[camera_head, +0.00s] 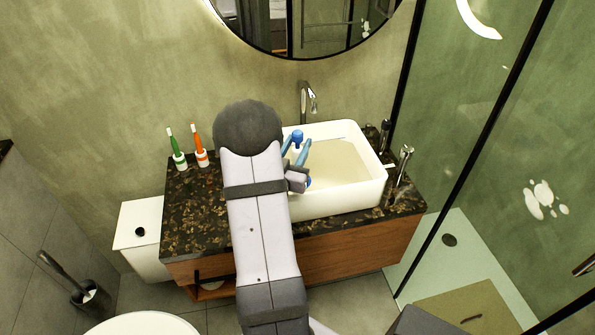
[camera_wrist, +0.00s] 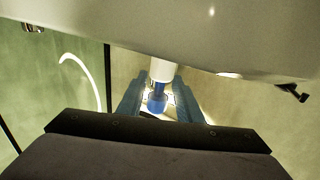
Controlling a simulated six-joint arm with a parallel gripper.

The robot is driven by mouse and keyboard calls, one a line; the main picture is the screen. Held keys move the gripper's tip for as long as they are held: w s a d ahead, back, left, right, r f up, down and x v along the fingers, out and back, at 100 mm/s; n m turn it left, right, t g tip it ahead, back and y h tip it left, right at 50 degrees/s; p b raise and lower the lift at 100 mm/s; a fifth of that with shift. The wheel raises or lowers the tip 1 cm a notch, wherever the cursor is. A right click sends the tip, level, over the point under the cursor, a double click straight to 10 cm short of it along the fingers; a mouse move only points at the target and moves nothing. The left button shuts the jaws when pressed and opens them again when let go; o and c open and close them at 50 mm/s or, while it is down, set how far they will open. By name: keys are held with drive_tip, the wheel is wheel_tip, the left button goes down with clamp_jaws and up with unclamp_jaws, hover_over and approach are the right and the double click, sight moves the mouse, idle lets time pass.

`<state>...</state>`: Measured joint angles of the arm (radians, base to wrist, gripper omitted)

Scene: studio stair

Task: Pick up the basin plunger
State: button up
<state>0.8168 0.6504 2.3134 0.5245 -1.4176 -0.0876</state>
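A small blue piece (camera_head: 297,136), which looks like part of the basin plunger, shows by the back left rim of the white basin (camera_head: 345,199). In the wrist view it appears as a blue end (camera_wrist: 157,103) with a white part (camera_wrist: 163,70) beside it. My gripper (camera_head: 299,147) has two blue-grey fingers over the left side of the basin. In the wrist view, my gripper (camera_wrist: 158,98) has its fingers apart on either side of the blue end, with narrow gaps showing. My arm hides the basin's front left and the lower part of the plunger.
A tap (camera_head: 306,98) rises behind the basin. Chrome fittings (camera_head: 403,165) stand on the right, near the glass shower wall (camera_head: 470,110).

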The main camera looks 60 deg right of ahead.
drive_tip(key=shift+d, duration=0.25)
clamp_jaws()
drive_tip(key=shift+w, duration=0.1)
drive_tip(key=shift+r, duration=0.2)
